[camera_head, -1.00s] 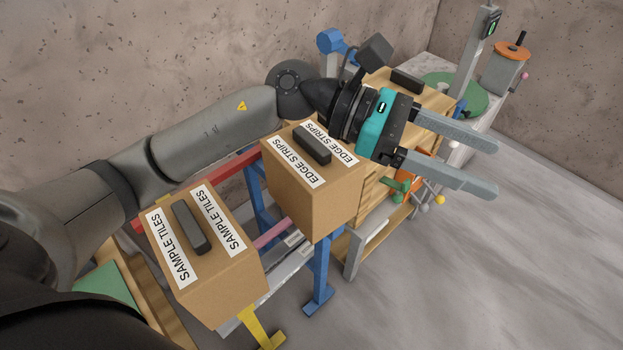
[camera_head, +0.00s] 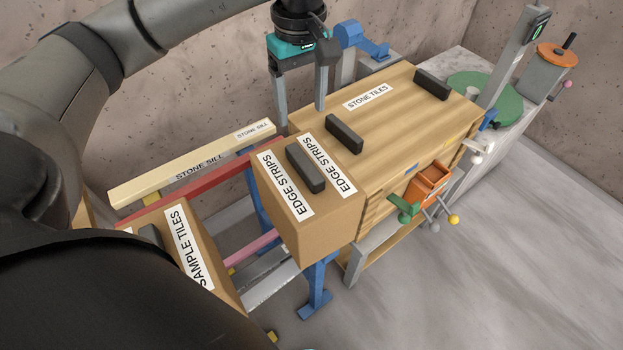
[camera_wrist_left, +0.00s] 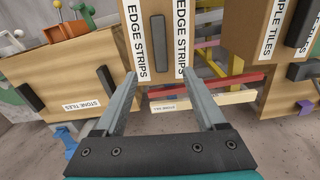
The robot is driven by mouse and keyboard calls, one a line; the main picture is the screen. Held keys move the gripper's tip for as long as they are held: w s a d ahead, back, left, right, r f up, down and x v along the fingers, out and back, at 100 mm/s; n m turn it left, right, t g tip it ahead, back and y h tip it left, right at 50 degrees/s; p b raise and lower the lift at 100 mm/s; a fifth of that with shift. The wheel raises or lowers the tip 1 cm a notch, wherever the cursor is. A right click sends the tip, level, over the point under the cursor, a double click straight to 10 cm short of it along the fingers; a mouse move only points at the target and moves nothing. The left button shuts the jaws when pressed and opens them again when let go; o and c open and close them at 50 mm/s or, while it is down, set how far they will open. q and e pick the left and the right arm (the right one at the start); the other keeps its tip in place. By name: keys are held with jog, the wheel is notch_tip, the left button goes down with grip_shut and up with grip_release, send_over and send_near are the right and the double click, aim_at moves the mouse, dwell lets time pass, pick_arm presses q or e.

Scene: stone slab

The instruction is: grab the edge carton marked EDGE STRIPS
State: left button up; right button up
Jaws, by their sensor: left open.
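The edge carton (camera_head: 325,235) is a brown box with two white EDGE STRIPS labels and a dark bar handle (camera_head: 306,168) between them on top. My left gripper (camera_head: 301,115) is open and empty, fingers pointing down, behind the carton near the back wall and apart from the handle. In the left wrist view the open fingers (camera_wrist_left: 162,76) point toward the carton (camera_wrist_left: 148,75), with its handle (camera_wrist_left: 158,38) upright between the labels, beyond the fingertips. My right gripper is not in view.
A STONE TILES crate (camera_head: 400,125) with two dark handles stands right of the carton. A SAMPLE TILES carton (camera_head: 165,220) sits to the left, partly hidden by my body. A pale STONE SILL beam (camera_head: 150,185) and a red rail (camera_head: 215,182) lie behind. Floor at right is clear.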

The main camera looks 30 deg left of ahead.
aim_at(304, 162)
pick_arm(q)
jog(key=f, duration=0.7)
jog(key=shift+s+p, duration=0.25)
jog(key=shift+p, duration=0.05)
jog(key=shift+f, duration=0.65)
jog(key=shift+d+f, duration=0.1)
jog(key=shift+f, duration=0.15)
notch_tip(304, 162, down, 5)
jog(key=shift+w+d+r+p, duration=0.1)
jog(key=shift+p, duration=0.55)
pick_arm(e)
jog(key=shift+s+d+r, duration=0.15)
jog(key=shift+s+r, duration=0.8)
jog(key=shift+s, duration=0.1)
pick_arm(q)
jog(key=shift+c, duration=0.5)
jog(key=c, duration=1)
grip_shut()
